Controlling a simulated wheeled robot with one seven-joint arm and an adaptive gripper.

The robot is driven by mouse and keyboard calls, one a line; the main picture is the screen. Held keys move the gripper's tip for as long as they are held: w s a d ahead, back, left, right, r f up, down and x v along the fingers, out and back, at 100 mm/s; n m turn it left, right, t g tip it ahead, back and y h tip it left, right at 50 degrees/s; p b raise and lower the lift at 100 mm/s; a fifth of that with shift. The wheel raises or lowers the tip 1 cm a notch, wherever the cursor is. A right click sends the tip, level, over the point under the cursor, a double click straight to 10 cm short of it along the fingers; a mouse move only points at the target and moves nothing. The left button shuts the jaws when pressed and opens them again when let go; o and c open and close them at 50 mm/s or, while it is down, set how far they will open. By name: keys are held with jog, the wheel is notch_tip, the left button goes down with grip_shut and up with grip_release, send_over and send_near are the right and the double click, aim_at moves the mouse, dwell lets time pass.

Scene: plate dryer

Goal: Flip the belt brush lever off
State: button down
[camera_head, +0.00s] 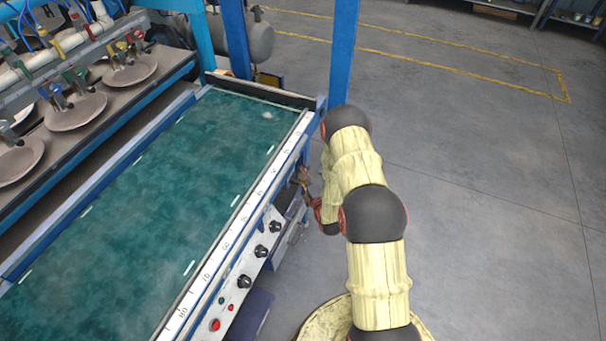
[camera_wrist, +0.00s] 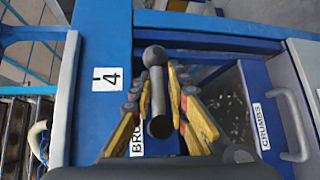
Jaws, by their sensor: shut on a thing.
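The lever (camera_wrist: 155,57) has a dark grey round knob and a thick rod, seen in the middle of the wrist view. It stands out from the blue machine side beside a white label (camera_wrist: 137,141) whose text is partly hidden. My gripper (camera_wrist: 161,78) has its yellow fingers on both sides of the lever rod and is shut on it. In the head view my gripper (camera_head: 304,184) is at the right side of the machine, below the belt's edge, and the lever cannot be made out there.
The green belt (camera_head: 150,190) fills the left of the head view. Black knobs (camera_head: 261,251) and a red button (camera_head: 215,325) line the side panel. A "CRUMBS" drawer handle (camera_wrist: 298,125) is to the right of the lever. The floor (camera_head: 490,200) to the right is clear.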

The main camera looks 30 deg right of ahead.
jog(key=shift+w+r+m+g+p, duration=0.1)
jog(key=shift+w+m+g+p, duration=0.05)
jog(key=shift+m+g+p, duration=0.2)
dwell(0.3)
jog(key=shift+s+a+f+m+g+y+p, duration=0.1)
jog(key=shift+f+m+g+y+p, duration=0.2)
jog(key=shift+f+m+g+p, duration=0.15)
jog(key=shift+s+a+f+m+g+y+p, duration=0.1)
jog(key=shift+f+m+g+y+p, duration=0.2)
jog(key=shift+g, duration=0.2)
jog(key=shift+f, duration=0.1)
jog(key=shift+s+a+f+m+g+y, duration=0.15)
jog(key=shift+f+m+g+y, duration=0.15)
jog(key=shift+g+y, duration=0.15)
jog(key=shift+s+a+f+m+g+y+p, duration=0.5)
jog(key=shift+m+g+y+p, duration=0.5)
jog(key=shift+p, duration=0.7)
jog(key=shift+s+a+f+m+g+y+p, duration=0.4)
jog(key=shift+a+m+g+y+p, duration=0.3)
jog(key=shift+g+y+p, duration=0.8)
jog(key=shift+s+a+f+m+g+y+p, duration=0.45)
jog(key=shift+m+g+y+p, duration=0.45)
jog(key=shift+p, duration=1.05)
